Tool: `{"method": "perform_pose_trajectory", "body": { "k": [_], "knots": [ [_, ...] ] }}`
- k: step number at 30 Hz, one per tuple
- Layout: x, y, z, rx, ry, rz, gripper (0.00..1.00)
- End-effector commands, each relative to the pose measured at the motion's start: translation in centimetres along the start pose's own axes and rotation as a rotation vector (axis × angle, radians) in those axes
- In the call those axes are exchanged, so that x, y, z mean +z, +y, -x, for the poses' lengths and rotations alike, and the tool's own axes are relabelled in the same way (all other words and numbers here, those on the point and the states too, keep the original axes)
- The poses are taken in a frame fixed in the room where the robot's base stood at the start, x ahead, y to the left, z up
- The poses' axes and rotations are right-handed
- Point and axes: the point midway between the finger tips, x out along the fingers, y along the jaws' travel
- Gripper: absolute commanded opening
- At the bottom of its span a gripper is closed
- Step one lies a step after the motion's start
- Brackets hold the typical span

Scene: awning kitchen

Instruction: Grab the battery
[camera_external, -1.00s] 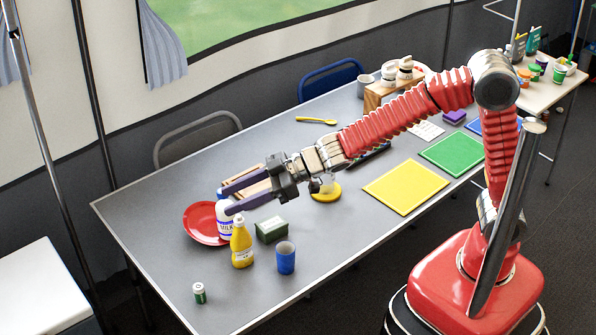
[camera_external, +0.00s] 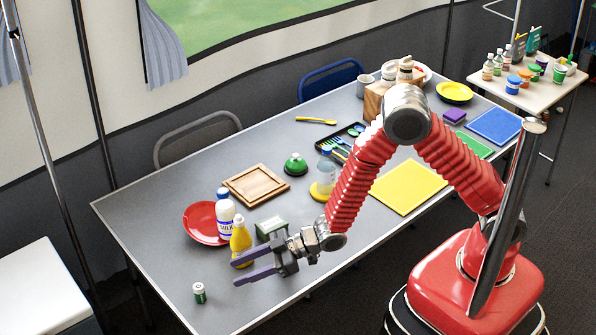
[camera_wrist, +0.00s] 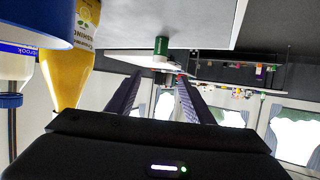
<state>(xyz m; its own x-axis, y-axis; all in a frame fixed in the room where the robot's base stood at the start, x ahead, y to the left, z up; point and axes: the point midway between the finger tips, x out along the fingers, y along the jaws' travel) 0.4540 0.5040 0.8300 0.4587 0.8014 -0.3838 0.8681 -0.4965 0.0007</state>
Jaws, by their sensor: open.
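The battery (camera_external: 199,293) is a small green and white cylinder standing upright near the table's front left corner. In the wrist view, where the scene is upside down, the battery (camera_wrist: 160,47) shows ahead, in line with the gap between my fingers. My gripper (camera_external: 234,273) is open and empty, its two purple fingers pointing left toward the battery, with a gap still between them. The fingers also show in the wrist view (camera_wrist: 159,77).
A yellow bottle (camera_external: 240,240) stands close behind my gripper, by a milk bottle (camera_external: 225,218) and red plate (camera_external: 196,226). A green box (camera_external: 271,227) is behind my wrist. Table around the battery is clear.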

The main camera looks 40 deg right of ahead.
Motion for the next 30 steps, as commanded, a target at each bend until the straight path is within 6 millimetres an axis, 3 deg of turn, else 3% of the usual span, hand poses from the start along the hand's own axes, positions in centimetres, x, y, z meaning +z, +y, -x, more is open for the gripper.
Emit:
{"method": "perform_pose_trajectory", "body": {
  "k": [4, 17, 30],
  "knots": [
    [0.9, 0.0, -0.4, 0.000, 0.001, 0.000, 0.47],
    [0.9, 0.0, -1.1, 0.000, 0.001, 0.000, 0.47],
    [0.9, 0.0, -6.9, -0.001, 0.001, 0.001, 0.47]
  ]
}}
